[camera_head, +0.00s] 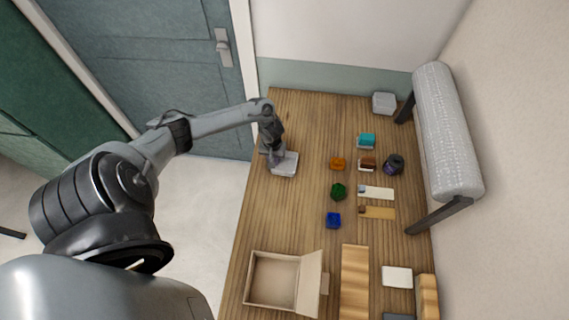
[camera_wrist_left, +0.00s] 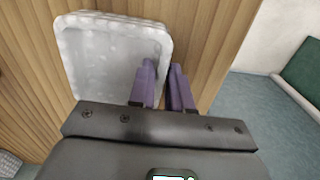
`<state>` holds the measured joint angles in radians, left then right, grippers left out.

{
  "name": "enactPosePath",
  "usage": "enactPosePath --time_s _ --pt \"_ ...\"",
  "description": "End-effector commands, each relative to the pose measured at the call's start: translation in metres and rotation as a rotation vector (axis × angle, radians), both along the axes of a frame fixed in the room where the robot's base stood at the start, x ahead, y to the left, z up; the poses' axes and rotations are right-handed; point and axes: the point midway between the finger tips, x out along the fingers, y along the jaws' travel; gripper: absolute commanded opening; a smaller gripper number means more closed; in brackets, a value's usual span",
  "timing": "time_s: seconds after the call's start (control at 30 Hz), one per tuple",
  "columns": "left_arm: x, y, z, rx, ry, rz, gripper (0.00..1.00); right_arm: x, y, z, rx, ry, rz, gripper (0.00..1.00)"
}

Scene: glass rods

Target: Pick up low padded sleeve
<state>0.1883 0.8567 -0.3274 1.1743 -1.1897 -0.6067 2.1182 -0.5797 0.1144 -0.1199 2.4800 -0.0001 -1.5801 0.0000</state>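The low padded sleeve (camera_head: 284,164) looks like a shallow, grey-white, open tray with a quilted surface. It is near the table's left edge in the head view and fills the upper left of the left wrist view (camera_wrist_left: 112,52). My left gripper (camera_head: 271,157) is at its left side. In the left wrist view, its purple fingers (camera_wrist_left: 162,72) straddle the sleeve's right wall, one over the inside and one outside. The gap between them is narrow; I cannot tell whether they press on the wall. My right gripper is not in view.
An open cardboard box (camera_head: 273,280) stands at the front of the wooden table (camera_head: 290,218). A bubble-wrap roll (camera_head: 446,130) on dark supports lines the right edge.

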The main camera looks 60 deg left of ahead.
Motion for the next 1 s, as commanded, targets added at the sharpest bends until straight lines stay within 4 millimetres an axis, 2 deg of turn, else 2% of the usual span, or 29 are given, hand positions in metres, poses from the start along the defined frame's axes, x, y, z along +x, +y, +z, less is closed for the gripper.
enactPosePath --time_s 0.03,0.1,0.57,0.77,0.9,1.0 --pt "0.0 0.0 0.0 0.0 0.0 0.0 0.1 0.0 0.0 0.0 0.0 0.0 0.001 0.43" --pt "0.0 0.0 0.0 0.0 0.0 0.0 0.0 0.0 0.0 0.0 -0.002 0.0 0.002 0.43" --pt "0.0 0.0 0.004 0.0 -0.001 -0.001 0.0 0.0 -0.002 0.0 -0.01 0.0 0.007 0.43" --pt "0.0 0.0 0.021 0.001 -0.002 -0.002 0.0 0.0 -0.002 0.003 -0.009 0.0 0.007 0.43" --pt "0.001 0.0 0.045 0.001 -0.003 -0.003 0.0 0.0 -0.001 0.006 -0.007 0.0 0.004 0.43" --pt "-0.01 -0.018 0.054 -0.001 0.001 -0.006 0.0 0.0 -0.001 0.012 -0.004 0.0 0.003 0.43"
